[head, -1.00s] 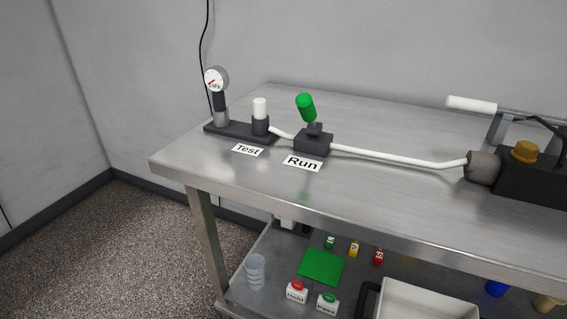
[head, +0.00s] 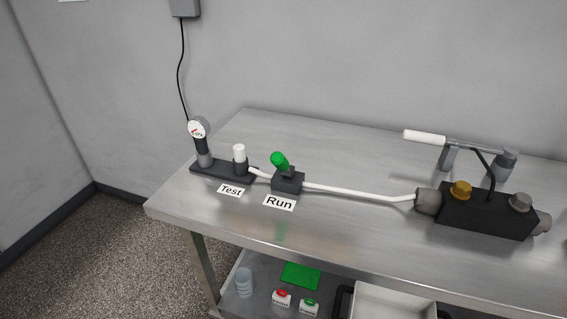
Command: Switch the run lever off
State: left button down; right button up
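The run lever (head: 280,161) has a green grip and stands up from a small dark valve block (head: 288,183) on the metal table. A white "Run" label (head: 279,203) lies in front of the block. A white tube (head: 358,192) runs from the block's right side to the black machine. Neither of my grippers shows in the head view.
Left of the lever stand a pressure gauge (head: 198,130) and a white-capped post (head: 240,156) on a dark base, with a "Test" label (head: 231,190). A black machine (head: 486,208) with a white handle (head: 424,137) stands right. The table (head: 330,232) front is clear.

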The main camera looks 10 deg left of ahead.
aim_at(278, 158)
jog(key=u, duration=1.2)
jog(key=k, duration=0.9)
jog(key=z, duration=1.7)
jog(key=i, duration=0.5)
